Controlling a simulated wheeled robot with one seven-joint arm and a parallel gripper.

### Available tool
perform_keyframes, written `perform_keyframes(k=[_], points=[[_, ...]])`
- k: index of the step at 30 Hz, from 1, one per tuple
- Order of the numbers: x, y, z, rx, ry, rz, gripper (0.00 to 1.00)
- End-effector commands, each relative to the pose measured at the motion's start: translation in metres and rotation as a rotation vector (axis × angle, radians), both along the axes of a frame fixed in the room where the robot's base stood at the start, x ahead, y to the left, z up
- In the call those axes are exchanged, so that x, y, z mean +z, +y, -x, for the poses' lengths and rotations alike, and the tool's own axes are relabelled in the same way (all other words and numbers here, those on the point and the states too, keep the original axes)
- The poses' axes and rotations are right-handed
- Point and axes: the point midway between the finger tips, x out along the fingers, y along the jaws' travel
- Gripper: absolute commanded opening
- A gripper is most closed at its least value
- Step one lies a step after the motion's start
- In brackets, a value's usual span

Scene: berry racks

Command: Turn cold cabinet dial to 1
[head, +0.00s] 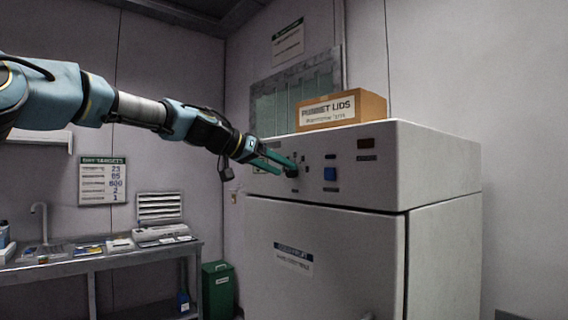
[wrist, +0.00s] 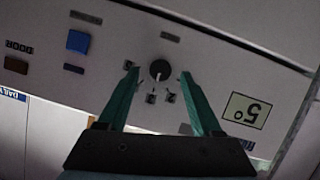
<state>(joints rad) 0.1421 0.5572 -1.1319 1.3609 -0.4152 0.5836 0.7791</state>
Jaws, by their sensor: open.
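The cold cabinet (head: 435,165) is a large white unit with a control panel along its upper front. Its dial (wrist: 160,70) is a round dark knob with a pale pointer mark that points roughly down in the wrist view. My gripper (wrist: 159,77) is open, with one green finger on each side of the dial. Whether the fingers touch it is unclear. In the head view my gripper (head: 292,167) reaches the panel from the left, and the dial is mostly hidden by the fingers.
A blue square button (head: 330,174) is right of the dial in the head view. A bench (head: 110,257) and a green bin (head: 218,290) stand left.

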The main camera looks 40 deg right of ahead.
Motion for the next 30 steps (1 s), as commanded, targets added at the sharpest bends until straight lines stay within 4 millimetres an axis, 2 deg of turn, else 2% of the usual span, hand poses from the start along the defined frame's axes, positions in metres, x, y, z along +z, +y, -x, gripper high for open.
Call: perform_keyframes(k=[6,15,30], points=[[-0.005,-0.015,0.002,0.0,0.0,0.0,0.67],[-0.007,-0.016,0.002,0.001,0.0,0.0,0.65],[-0.007,-0.016,0.002,0.0,0.0,0.0,0.09]])
